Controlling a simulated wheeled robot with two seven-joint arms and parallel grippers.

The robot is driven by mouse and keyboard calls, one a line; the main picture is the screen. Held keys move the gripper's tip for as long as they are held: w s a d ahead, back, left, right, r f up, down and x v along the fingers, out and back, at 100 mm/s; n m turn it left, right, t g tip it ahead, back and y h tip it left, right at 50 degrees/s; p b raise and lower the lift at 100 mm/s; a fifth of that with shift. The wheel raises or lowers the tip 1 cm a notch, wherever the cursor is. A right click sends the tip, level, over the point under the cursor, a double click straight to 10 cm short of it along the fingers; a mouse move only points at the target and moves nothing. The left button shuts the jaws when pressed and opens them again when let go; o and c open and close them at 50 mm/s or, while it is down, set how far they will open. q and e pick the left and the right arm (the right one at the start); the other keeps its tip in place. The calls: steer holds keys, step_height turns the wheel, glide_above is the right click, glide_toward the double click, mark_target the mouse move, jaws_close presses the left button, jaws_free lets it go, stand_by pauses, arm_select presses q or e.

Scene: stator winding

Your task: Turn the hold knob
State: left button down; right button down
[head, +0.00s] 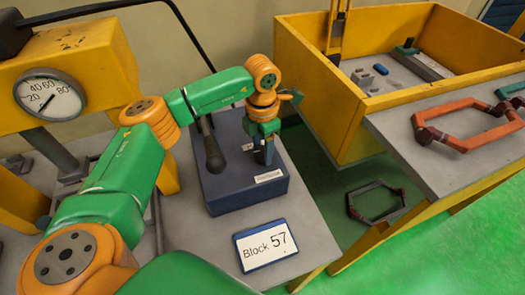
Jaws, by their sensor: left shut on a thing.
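My left arm comes in from the lower left and reaches over a dark blue control box (225,188) on the grey bench. My left gripper (267,154) points down at the right part of the box's top, just behind a small white label (269,176) whose text is too small to read surely. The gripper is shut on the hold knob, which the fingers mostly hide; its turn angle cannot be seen. A black-handled lever (213,152) stands on the box to the left of the gripper. My right gripper is not in view.
A "Block 57" sign (266,246) stands at the bench front. A yellow machine with a dial gauge (50,97) is at left. At right are a yellow bin (400,88) and a grey table (400,150) with a red hexagonal frame (465,125). A dark frame (376,203) lies lower.

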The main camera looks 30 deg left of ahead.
mark_target(261, 150)
arm_select(q)
steer(key=m+b, duration=0.1)
steer(key=m, duration=0.3)
steer(key=shift+m, duration=0.3)
steer(key=m+b, duration=0.1)
steer(key=m, duration=0.2)
steer(key=shift+r+m, duration=0.1)
steer(key=shift+m, duration=0.3)
steer(key=m, duration=0.4)
steer(key=shift+b, duration=0.4)
steer(key=shift+r+m, duration=0.1)
steer(key=shift+m, duration=2.3)
steer(key=shift+s, duration=0.1)
steer(key=shift+c, duration=1.4)
jaws_free()
step_height(261, 150, up, 7)
steer(key=shift+f+b, duration=0.1)
steer(key=shift+b, duration=0.5)
steer(key=shift+a, duration=0.1)
